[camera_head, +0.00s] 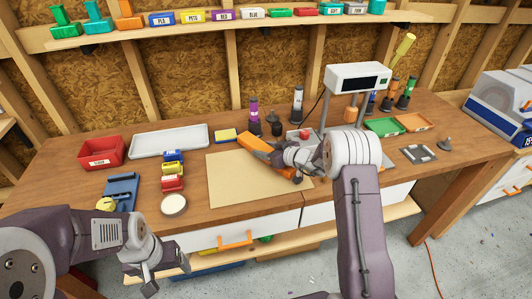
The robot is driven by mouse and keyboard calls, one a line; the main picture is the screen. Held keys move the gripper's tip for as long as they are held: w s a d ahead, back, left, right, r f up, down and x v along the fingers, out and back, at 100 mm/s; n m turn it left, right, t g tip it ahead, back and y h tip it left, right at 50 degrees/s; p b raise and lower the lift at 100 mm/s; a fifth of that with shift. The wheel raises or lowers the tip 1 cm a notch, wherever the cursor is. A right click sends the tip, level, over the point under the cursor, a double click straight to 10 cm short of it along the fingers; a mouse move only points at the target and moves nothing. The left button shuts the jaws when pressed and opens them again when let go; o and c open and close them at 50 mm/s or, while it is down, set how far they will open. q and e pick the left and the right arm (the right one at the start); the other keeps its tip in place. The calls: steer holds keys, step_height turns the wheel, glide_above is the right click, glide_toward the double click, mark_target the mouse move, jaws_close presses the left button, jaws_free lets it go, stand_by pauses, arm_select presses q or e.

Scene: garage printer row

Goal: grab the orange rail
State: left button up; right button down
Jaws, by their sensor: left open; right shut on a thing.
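The orange rail (255,142) is above the tan mat (225,181) at the middle of the workbench. My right gripper (271,157) is shut on it, and its fingers and wrist cover part of the rail. Orange also shows beyond the fingers, to the lower right. I cannot tell whether the rail touches the mat. My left gripper (152,275) is open and empty, low in front of the bench's front edge, well away from the rail.
A white tray (137,145), a red bin (82,152) and small coloured blocks (172,168) stand left of the mat. A white round lid (174,205) lies near the front edge.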

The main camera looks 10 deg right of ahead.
steer(key=shift+s+r, duration=0.15)
steer(key=shift+r, duration=0.05)
steer(key=s+r+b, duration=0.2)
steer(key=s+r, duration=0.1)
steer(key=s, duration=0.4)
steer(key=s+r+b, duration=0.1)
steer(key=s+r, duration=0.3)
steer(key=s, duration=0.2)
steer(key=shift+s+d+r+b, duration=0.25)
steer(key=shift+s+r+b, duration=0.05)
steer(key=shift+s+b, duration=0.05)
